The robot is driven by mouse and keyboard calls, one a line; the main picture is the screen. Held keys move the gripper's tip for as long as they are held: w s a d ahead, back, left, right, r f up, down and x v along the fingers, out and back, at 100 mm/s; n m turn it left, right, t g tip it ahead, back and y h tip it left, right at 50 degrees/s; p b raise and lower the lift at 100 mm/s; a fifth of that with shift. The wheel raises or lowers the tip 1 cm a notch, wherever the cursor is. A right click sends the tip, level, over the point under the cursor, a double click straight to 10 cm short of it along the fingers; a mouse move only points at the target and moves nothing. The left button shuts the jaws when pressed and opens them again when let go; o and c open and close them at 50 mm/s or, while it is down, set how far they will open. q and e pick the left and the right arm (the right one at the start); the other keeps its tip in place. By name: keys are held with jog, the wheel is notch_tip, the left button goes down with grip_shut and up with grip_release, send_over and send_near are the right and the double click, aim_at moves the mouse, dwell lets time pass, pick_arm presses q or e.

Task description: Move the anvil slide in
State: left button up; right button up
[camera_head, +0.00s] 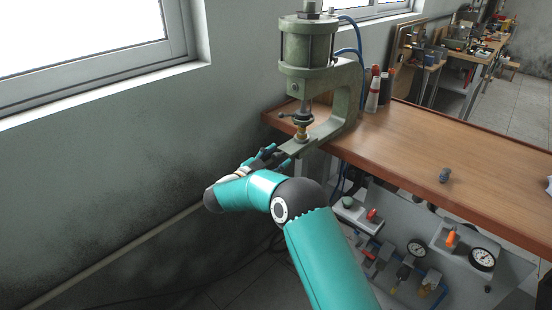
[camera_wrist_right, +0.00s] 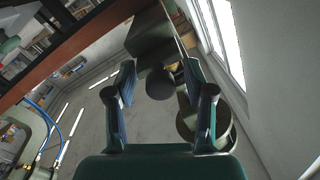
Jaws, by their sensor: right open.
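The green-grey pneumatic press (camera_head: 308,45) stands at the left end of the wooden bench. Its anvil slide (camera_head: 298,147) sticks out below the ram toward my right arm. My right gripper (camera_head: 272,153) is at the slide's outer end; the hand partly hides that end. In the right wrist view, the open fingers (camera_wrist_right: 160,95) stand on either side of a dark round knob (camera_wrist_right: 160,83), with gaps on both sides. The knob appears to be at the end of the slide. My left gripper is not in view.
The wooden bench top (camera_head: 420,150) is mostly clear, with a small grey part (camera_head: 445,175) on it. Bottles (camera_head: 374,92) stand beside the press. A panel with gauges (camera_head: 482,259) and valves is below the bench edge. The wall and window (camera_head: 90,45) are at left.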

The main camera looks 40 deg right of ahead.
jog(key=v, duration=1.2)
